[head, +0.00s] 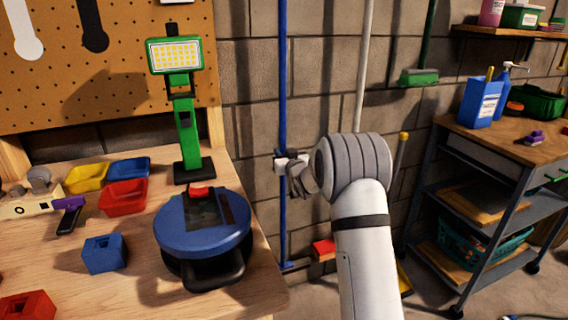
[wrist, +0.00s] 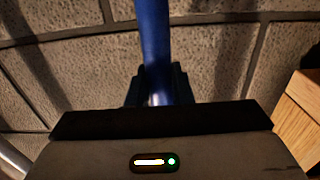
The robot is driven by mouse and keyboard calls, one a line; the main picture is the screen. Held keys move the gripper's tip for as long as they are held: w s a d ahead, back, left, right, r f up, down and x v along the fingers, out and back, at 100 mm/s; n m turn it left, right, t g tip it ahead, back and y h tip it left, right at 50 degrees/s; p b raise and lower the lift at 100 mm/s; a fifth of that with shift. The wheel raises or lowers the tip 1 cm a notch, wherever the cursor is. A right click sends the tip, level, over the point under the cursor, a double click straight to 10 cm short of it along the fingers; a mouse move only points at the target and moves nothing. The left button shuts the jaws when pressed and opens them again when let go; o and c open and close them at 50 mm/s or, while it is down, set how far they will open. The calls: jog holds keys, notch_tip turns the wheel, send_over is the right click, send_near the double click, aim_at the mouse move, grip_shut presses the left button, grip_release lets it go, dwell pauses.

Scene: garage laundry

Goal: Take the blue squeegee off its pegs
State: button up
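The blue squeegee's long handle (head: 283,90) runs upright along the block wall in the head view, and its top is out of frame. My gripper (head: 287,165) is at the middle of the handle, coming from the right. In the wrist view the blue handle (wrist: 154,40) passes between the two dark fingers (wrist: 158,88), which sit close against it on both sides. The gripper looks shut on the handle. The pegs cannot be made out clearly.
The wooden workbench (head: 120,275) on the left holds a blue round machine (head: 203,225), a green lamp (head: 187,130) and coloured bins. A pale pole (head: 364,60) and a green brush (head: 418,77) hang to the right. A grey cart (head: 478,150) stands at the right.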

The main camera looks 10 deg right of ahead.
aim_at(284, 133)
grip_shut()
jog(key=shift+r, duration=0.15)
jog(key=r, duration=0.2)
jog(key=r+p, duration=0.1)
jog(key=r, duration=0.4)
jog(key=shift+s+d+p, duration=0.1)
jog(key=shift+s+p, duration=0.3)
jog(key=s+d, duration=0.2)
jog(key=s, duration=0.7)
jog(key=s+d, duration=0.1)
jog(key=s, duration=0.8)
jog(key=shift+s+d+p, duration=0.3)
jog(key=shift+s+d, duration=0.05)
jog(key=shift+s, duration=0.05)
jog(key=shift+f, duration=0.1)
